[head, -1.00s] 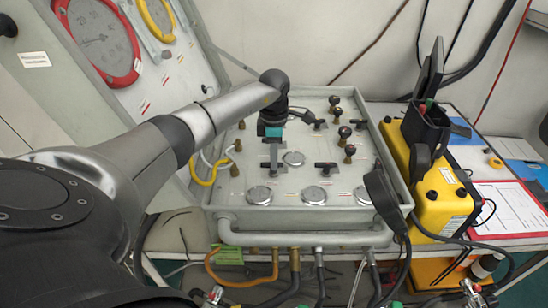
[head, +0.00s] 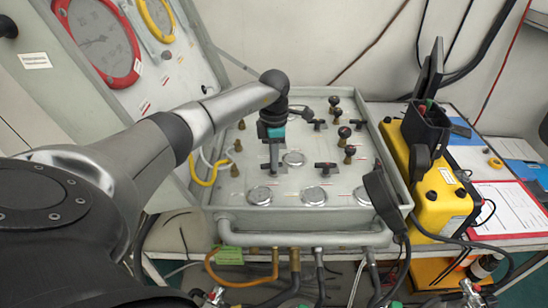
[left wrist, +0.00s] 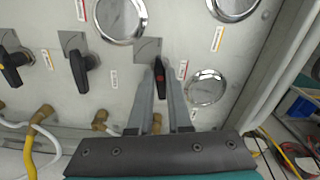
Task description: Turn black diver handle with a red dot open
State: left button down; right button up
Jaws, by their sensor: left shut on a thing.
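The black handle with a red dot (left wrist: 160,79) is between my left gripper's fingers (left wrist: 161,80) in the left wrist view. The fingers are shut on it from both sides, and the red dot faces the camera. The handle stands nearly upright in that picture. In the head view, my left gripper (head: 273,160) points down at the diver air panel (head: 230,212), behind the round gauge at its front left. The gripper mostly hides the held handle there. My right gripper is in neither view.
Other black handles (left wrist: 82,68) and (head: 325,168) stand close by. Round gauges (head: 314,196) line the panel's front. Brass fittings (left wrist: 41,114) with hoses are near the gripper. A yellow case (head: 440,198) stands right of the panel. The open lid (head: 150,95) rises at the left.

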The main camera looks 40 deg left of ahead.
pick_arm(q)
jog(key=n, duration=0.3)
jog(key=shift+n+p, duration=0.3)
jog(key=n, duration=0.3)
jog(key=shift+r+n+p, duration=0.1)
jog(key=shift+n+p, duration=0.2)
jog(key=shift+p, duration=0.1)
jog(key=n+p, duration=0.1)
jog(key=n, duration=0.3)
jog(key=shift+a, duration=0.1)
jog(key=shift+n+p, duration=0.8)
jog(key=shift+n, duration=1.1)
jog(key=c, duration=0.8)
grip_release()
jog(key=shift+c, duration=0.2)
notch_tip(320, 180, up, 15)
jog(key=b, duration=0.1)
